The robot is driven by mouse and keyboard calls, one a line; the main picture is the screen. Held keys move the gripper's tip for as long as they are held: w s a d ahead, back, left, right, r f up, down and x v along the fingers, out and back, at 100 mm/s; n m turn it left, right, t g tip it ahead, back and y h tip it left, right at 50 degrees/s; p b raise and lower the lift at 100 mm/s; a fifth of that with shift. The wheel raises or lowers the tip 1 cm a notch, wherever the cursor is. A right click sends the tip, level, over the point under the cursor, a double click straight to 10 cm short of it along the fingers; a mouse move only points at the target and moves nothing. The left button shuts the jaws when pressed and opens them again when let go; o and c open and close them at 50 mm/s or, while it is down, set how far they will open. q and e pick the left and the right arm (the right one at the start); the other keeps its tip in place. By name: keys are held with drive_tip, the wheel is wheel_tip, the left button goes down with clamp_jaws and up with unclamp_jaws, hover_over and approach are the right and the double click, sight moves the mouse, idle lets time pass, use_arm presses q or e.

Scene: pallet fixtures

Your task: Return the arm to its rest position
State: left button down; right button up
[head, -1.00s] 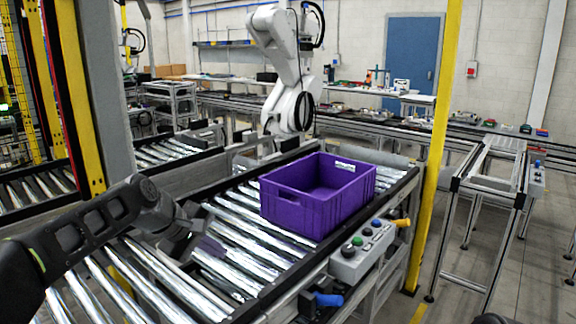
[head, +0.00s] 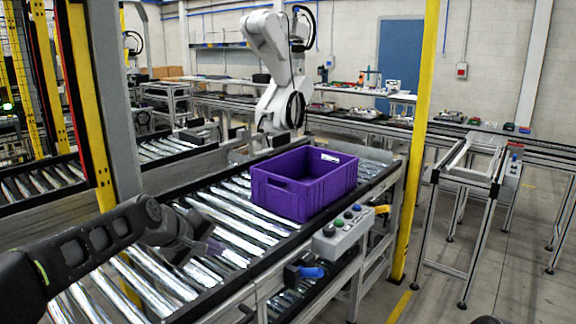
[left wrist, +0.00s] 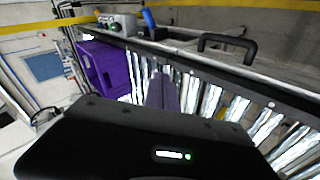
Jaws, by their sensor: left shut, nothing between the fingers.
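My left arm comes in from the left in the head view, and its gripper (head: 208,247) is over the rollers, to the left of the purple crate and apart from it. In the left wrist view the gripper fingers (left wrist: 162,88) are shut together with nothing between them. The purple crate (head: 290,203) is open-topped, looks empty and stands upright on the roller conveyor (head: 165,283). It also shows in the left wrist view (left wrist: 95,70).
A button box (head: 342,236) is fixed to the conveyor's near side, with a blue handle (head: 311,272) below it. A yellow post (head: 416,130) stands right of the conveyor. A white robot arm (head: 280,70) stands behind. Open floor lies at right.

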use_arm(q)
drive_tip(key=s+d+f+m+g, duration=0.15)
drive_tip(key=s+f, duration=0.25)
drive_tip(key=f, duration=0.6)
drive_tip(key=s+d+f+m+y, duration=0.1)
drive_tip(key=s+d+f+m, duration=0.15)
drive_tip(key=f, duration=0.85)
drive_tip(key=s+d+f+m+g, duration=0.15)
drive_tip(key=s+f, duration=0.25)
drive_tip(key=f, duration=0.6)
drive_tip(key=s+d+f+g, duration=0.1)
drive_tip(key=s+f, duration=0.4)
drive_tip(key=s, duration=0.4)
drive_tip(key=s+d+f+g, duration=0.1)
drive_tip(key=s+f+g, duration=0.1)
drive_tip(key=s+f, duration=0.4)
drive_tip(key=s+d+f+g, duration=0.1)
drive_tip(key=s+f, duration=0.4)
drive_tip(key=s, duration=0.8)
drive_tip(key=shift+s+d+f+m+g+h, duration=0.25)
drive_tip(key=shift+s+d+m+g+h, duration=0.1)
drive_tip(key=shift+d+m, duration=0.15)
